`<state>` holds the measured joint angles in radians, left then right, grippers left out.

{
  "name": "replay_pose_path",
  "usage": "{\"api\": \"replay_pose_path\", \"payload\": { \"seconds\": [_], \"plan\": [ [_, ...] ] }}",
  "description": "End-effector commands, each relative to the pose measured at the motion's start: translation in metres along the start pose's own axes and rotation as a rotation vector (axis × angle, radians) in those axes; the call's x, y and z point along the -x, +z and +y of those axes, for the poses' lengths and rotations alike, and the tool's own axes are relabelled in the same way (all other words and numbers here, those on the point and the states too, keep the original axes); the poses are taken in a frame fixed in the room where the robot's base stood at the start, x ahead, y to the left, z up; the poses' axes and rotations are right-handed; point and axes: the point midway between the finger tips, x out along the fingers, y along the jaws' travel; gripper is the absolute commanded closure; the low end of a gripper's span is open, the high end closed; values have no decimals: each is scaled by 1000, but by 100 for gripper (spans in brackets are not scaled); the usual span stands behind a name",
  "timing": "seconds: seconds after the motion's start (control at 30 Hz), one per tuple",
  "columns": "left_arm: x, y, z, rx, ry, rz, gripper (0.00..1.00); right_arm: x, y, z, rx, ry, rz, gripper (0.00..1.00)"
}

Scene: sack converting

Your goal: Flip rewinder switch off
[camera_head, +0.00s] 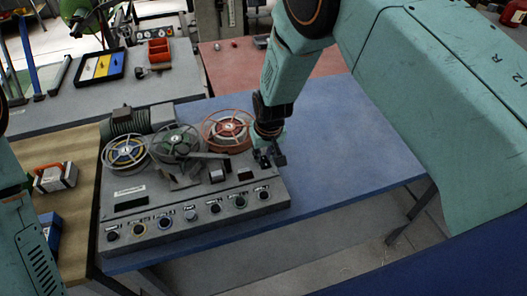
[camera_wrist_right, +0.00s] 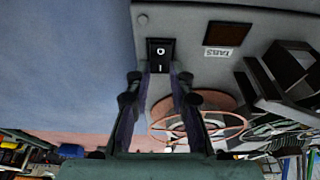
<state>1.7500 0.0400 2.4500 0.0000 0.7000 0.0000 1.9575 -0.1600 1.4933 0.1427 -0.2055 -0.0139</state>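The grey rewinder (camera_head: 180,197) stands on a blue table, with blue-yellow, green and red reels on top and a row of knobs along its front. My right gripper (camera_head: 267,158) is over its right end, beside the red reel (camera_head: 228,128). The fingers of my right gripper (camera_wrist_right: 159,78) are apart, one on each side of the switch's near end, with nothing held. I cannot tell whether they touch it. My left gripper is out of view.
The blue table (camera_head: 345,150) is clear to the right of the rewinder. A wooden bench (camera_head: 75,210) at left holds a red-handled item and a blue box.

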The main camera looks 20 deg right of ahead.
Motion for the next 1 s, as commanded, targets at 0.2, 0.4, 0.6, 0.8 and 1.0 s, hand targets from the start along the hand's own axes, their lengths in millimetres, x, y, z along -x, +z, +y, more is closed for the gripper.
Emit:
{"api": "replay_pose_path", "payload": {
  "seconds": [0.2,0.4,0.6,0.8,1.0],
  "plan": [
    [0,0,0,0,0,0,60,0,0,0,0,0,-1,59],
    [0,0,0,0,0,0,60,0,0,0,0,0,1,57],
    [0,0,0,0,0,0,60,5,-1,0,0,0,2,57],
    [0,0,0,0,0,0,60,36,-2,0,1,1,5,57],
    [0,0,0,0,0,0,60,76,-2,0,1,1,5,57]
  ]
}}
